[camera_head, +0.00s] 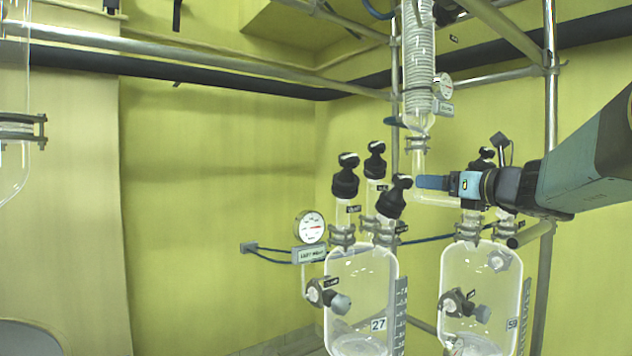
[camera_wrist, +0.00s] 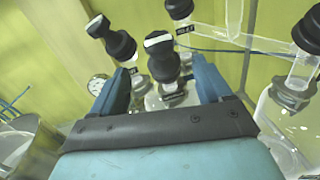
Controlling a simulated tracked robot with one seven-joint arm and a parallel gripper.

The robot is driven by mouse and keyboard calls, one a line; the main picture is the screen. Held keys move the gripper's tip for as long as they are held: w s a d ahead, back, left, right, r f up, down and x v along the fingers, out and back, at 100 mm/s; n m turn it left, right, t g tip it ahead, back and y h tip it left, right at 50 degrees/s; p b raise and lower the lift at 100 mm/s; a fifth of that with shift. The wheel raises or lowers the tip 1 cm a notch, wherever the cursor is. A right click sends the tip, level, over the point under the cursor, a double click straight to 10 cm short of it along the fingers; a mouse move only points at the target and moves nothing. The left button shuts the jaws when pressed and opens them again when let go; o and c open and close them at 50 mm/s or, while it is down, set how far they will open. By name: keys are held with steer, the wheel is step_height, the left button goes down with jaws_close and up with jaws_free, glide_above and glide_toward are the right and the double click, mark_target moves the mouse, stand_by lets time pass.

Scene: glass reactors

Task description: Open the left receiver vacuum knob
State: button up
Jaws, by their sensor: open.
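The left receiver is a clear glass vessel (camera_head: 345,275) marked 27. Several black knobs stand on its top: a left one (camera_head: 346,180), a back one (camera_head: 375,160) and a front right one (camera_head: 393,197). Their small tags are too small to read, so I cannot tell which is the vacuum knob. My gripper (camera_head: 420,183) is just right of the front right knob, its blue fingers pointing left. In the wrist view my gripper (camera_wrist: 163,70) is open, and a black knob with a white top stripe (camera_wrist: 162,58) shows between and beyond its fingertips. I cannot tell whether they touch.
A second glass receiver (camera_head: 482,275) marked 59 stands at the right, under my arm, with its own black knobs (camera_head: 484,160). A round gauge (camera_head: 311,228) is left of the left receiver. A glass coil condenser (camera_head: 417,60) and metal pipes hang above.

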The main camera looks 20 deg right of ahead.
mark_target(396, 180)
steer(key=x, duration=1.3)
steer(key=shift+w, duration=0.1)
steer(key=shift+c, duration=0.2)
steer(key=shift+a, duration=0.1)
steer(key=c, duration=0.9)
